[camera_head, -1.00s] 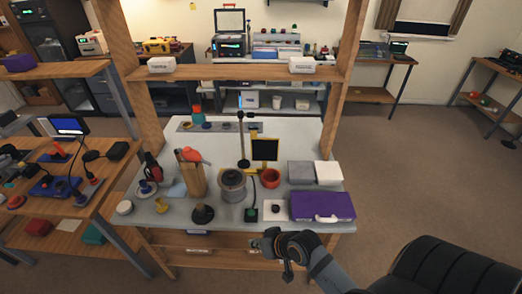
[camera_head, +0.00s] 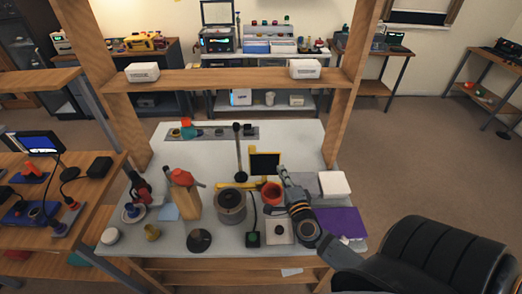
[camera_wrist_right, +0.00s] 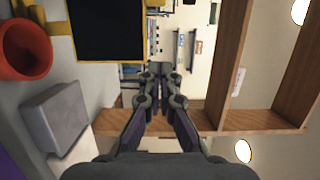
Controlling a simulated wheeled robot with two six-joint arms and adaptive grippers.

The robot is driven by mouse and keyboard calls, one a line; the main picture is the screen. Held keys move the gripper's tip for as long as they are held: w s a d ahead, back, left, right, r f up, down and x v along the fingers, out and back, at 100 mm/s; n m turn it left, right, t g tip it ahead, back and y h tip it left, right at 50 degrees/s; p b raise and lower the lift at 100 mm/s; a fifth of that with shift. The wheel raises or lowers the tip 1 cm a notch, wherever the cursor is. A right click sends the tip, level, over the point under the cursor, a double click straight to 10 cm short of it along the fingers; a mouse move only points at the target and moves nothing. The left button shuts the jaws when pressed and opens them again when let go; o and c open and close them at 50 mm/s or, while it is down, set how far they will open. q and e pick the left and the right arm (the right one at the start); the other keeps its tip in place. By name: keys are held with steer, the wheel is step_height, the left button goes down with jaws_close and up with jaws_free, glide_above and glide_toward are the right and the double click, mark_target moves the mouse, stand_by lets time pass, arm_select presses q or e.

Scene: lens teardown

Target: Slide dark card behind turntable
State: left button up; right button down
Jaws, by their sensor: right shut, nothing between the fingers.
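The dark card (camera_head: 264,163) stands upright as a black panel in a yellow frame near the middle of the white bench. It also shows at the upper left of the right wrist view (camera_wrist_right: 107,28). A grey round drum (camera_head: 231,204), perhaps the turntable, sits in front and to the left of the card; I cannot tell for sure. My right gripper (camera_head: 284,172) is over the bench, to the right of the card and apart from it. Its fingers (camera_wrist_right: 160,70) are shut and empty. My left gripper is not in view.
A red pot (camera_head: 271,192) stands in front of the card. A dark upright post (camera_head: 239,152) is left of it. A white box (camera_head: 334,184) and purple case (camera_head: 340,223) lie to the right. A wooden shelf (camera_head: 225,80) crosses above; the bench's back right looks clear.

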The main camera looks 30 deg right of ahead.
steer(key=p, duration=0.1)
glide_toward(265, 152)
steer(key=w+d+r, duration=0.2)
steer(key=w+d, duration=0.1)
steer(key=w, duration=0.3)
steer(key=w+a, duration=0.1)
steer(key=w, duration=0.1)
steer(key=shift+p, duration=0.35)
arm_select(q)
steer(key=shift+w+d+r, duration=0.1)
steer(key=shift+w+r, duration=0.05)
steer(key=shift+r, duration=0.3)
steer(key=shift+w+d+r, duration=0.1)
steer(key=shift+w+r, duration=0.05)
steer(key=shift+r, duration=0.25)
arm_select(e)
steer(key=shift+w+a, duration=0.2)
steer(key=shift+a, duration=0.4)
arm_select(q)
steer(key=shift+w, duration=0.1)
